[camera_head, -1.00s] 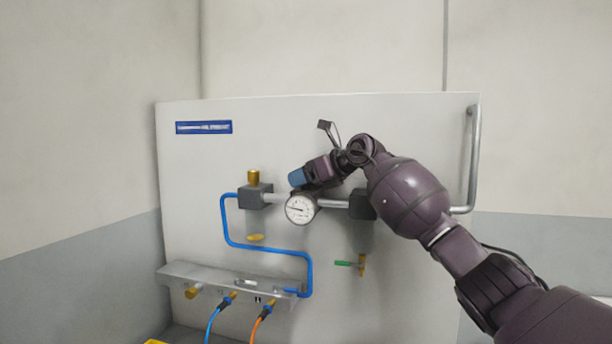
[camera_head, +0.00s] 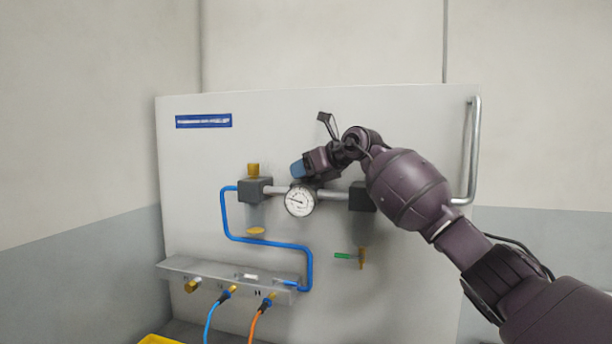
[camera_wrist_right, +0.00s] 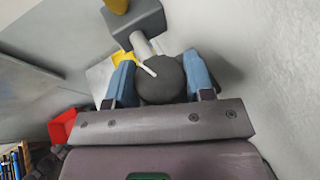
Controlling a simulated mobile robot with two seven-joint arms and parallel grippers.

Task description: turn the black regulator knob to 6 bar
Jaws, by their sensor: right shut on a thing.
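The black regulator knob (camera_wrist_right: 162,82) shows in the right wrist view as a dark round cap with a white pointer line. My right gripper (camera_wrist_right: 162,80) has its blue fingers on both sides of the knob and is shut on it. In the head view the same gripper (camera_head: 299,168) is above the pressure gauge (camera_head: 300,200), and the knob is hidden behind it. The gauge is white with a dark needle pointing to the left side of its dial. Its figures are too small to read. My left gripper is not in view.
A grey block with a brass cap (camera_head: 254,187) is left of the gauge. A green-handled valve (camera_head: 346,256) hangs lower right. Below left, a metal manifold (camera_head: 230,275) carries blue and orange hoses. A vertical handle (camera_head: 473,150) stands at the panel's right edge.

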